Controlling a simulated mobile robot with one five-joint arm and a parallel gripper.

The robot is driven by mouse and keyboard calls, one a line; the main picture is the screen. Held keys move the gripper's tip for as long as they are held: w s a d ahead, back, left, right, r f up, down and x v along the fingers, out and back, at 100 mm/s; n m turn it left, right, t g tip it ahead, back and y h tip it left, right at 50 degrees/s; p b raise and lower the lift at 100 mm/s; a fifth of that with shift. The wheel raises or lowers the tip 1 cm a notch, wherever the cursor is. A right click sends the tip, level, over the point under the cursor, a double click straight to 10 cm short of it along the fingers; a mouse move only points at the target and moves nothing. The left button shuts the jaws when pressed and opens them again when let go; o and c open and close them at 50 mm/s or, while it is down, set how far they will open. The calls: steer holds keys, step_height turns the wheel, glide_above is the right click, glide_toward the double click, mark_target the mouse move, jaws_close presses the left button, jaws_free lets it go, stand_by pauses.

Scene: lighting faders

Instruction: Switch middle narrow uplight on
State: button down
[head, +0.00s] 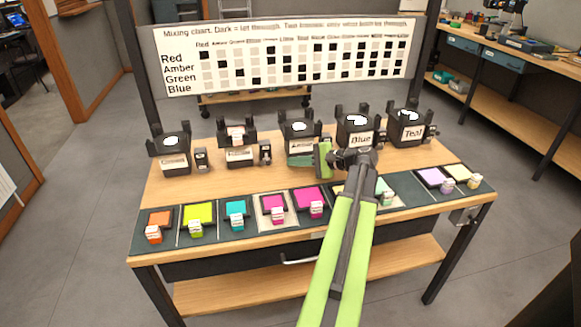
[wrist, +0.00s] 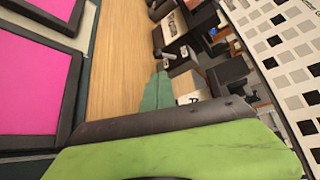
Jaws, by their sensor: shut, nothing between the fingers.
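Five black uplights stand in a row on the wooden table. The middle uplight (head: 299,131) has a white top face and a label that seems to read Amber; its label edge shows in the wrist view (wrist: 188,99). A small switch block (head: 265,151) stands to its left, beside the second uplight; it also shows in the wrist view (wrist: 168,56). My gripper (head: 323,160) is shut and empty, just in front of and right of the middle uplight. It hides whatever stands between the middle and Blue uplights. My green finger (wrist: 175,150) fills the lower wrist view.
The Blue uplight (head: 357,133) is close right of my gripper. A dark green patch (head: 300,161) lies before the middle uplight. Coloured filter frames, including a magenta one (head: 311,198), line the front edge. A mixing chart (head: 290,62) stands behind.

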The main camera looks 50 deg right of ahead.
mark_target(278, 170)
steer(key=b+x, duration=0.1)
steer(key=x, duration=0.6)
steer(key=shift+b, duration=0.3)
